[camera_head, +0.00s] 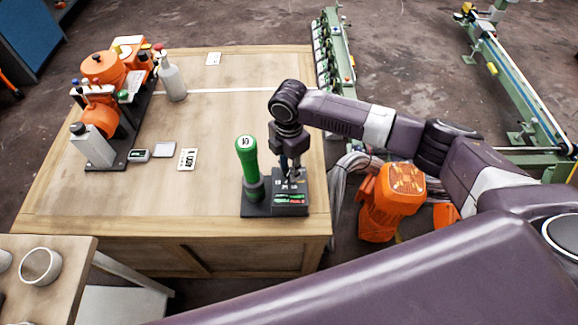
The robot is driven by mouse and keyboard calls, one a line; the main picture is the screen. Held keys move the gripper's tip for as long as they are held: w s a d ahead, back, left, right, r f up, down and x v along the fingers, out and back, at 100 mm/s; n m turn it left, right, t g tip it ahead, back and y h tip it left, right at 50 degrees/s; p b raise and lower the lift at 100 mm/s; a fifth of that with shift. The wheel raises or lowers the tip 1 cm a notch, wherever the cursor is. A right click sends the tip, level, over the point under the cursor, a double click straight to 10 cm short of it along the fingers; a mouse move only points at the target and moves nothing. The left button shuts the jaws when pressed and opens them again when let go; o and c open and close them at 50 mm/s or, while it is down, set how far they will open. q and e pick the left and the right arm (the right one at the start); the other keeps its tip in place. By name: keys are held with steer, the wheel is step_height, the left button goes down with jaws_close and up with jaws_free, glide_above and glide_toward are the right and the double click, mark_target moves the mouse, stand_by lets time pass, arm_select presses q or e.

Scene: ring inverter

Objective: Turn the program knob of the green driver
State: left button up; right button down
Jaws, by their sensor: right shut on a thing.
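The green driver (247,160) stands upright on a dark base at the front right of the wooden table, its lower end in a dark holder. Beside it on the same base is a black control box (290,201) with small red and green marks on its front. My right gripper (290,174) points straight down onto the top of this box, just right of the driver. Its fingers are shut on a small part there, which they hide; I take it for the program knob. My left gripper is not in view.
An orange machine, a white jug (92,145) and a spray bottle (172,77) stand at the table's left. Small cards (188,158) lie mid-left. An orange unit (392,200) stands on the floor right of the table. The table's middle is clear.

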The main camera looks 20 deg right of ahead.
steer(key=m+p, duration=0.1)
steer(key=p, duration=0.1)
steer(key=m+p, duration=0.1)
steer(key=m, duration=0.1)
steer(key=shift+r+p, duration=0.25)
steer(key=shift+p, duration=0.15)
steer(key=shift+f+m+p, duration=0.15)
steer(key=shift+m+p, duration=1.3)
steer(key=shift+m, duration=0.65)
steer(key=c, duration=1.6)
jaws_free()
step_height(320, 180, up, 12)
